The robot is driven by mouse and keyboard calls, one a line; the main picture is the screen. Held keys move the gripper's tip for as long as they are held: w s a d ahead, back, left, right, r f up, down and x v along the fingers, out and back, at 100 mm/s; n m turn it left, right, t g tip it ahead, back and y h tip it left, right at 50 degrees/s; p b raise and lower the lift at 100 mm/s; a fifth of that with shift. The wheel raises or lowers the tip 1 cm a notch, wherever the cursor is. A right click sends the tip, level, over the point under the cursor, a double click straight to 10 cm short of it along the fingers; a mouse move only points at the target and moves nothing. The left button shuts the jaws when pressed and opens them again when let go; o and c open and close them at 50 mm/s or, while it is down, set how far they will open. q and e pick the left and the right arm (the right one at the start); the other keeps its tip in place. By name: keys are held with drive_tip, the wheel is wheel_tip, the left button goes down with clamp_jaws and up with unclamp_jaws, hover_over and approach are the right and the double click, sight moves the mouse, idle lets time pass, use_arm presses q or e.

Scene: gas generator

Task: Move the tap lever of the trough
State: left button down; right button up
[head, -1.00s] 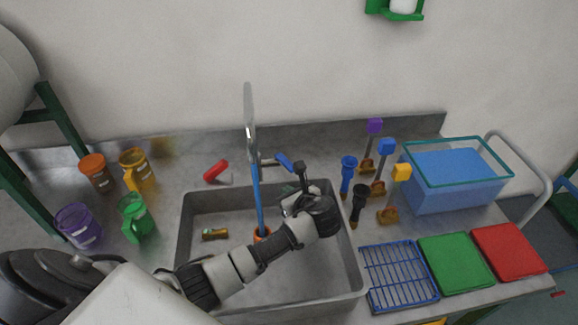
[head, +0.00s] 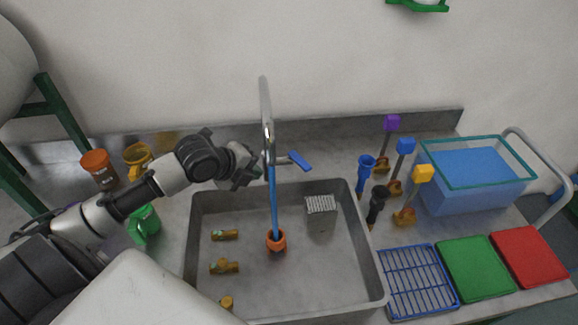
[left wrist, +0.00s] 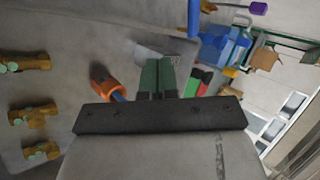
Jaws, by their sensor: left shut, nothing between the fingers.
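The trough (head: 350,285) is a grey sink with a tall chrome tap (head: 266,105) behind it. A blue stream (head: 273,200) runs from the spout to an orange piece (head: 276,241) on the trough floor; the orange piece also shows in the left wrist view (left wrist: 104,80). The blue tap lever (head: 299,160) points right. The red lever is hidden, apparently behind my left gripper. My left gripper (head: 241,178) is shut and empty, just left of the spout at the trough's back edge. Its closed fingers show in the left wrist view (left wrist: 158,78). My right gripper is out of view.
Brass fittings (head: 224,268) and a grey block (head: 321,212) lie in the trough. Brushes (head: 377,205) and colored-handled tools (head: 423,173) stand to the right, before a blue bin (head: 480,185). Cups (head: 97,165) stand left, near my arm. A blue rack (head: 418,280) lies right.

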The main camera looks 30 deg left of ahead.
use_arm(q)
drive_tip(key=r+h, duration=0.1)
drive_tip(key=p, duration=0.4)
approach(302, 168)
drive_tip(key=x, duration=0.4)
drive_tip(key=f+x, duration=0.1)
drive_tip(key=x, duration=0.1)
drive_tip(key=shift+s+a+f, duration=0.15)
drive_tip(key=shift+a+f, duration=0.05)
drive_tip(key=shift+f, duration=0.1)
drive_tip(key=shift+w+d+f, duration=0.15)
drive_tip(key=shift+w, duration=0.2)
drive_tip(key=shift+w+d+b, duration=0.4)
drive_tip(key=shift+w+b, duration=0.1)
drive_tip(key=shift+b, duration=0.2)
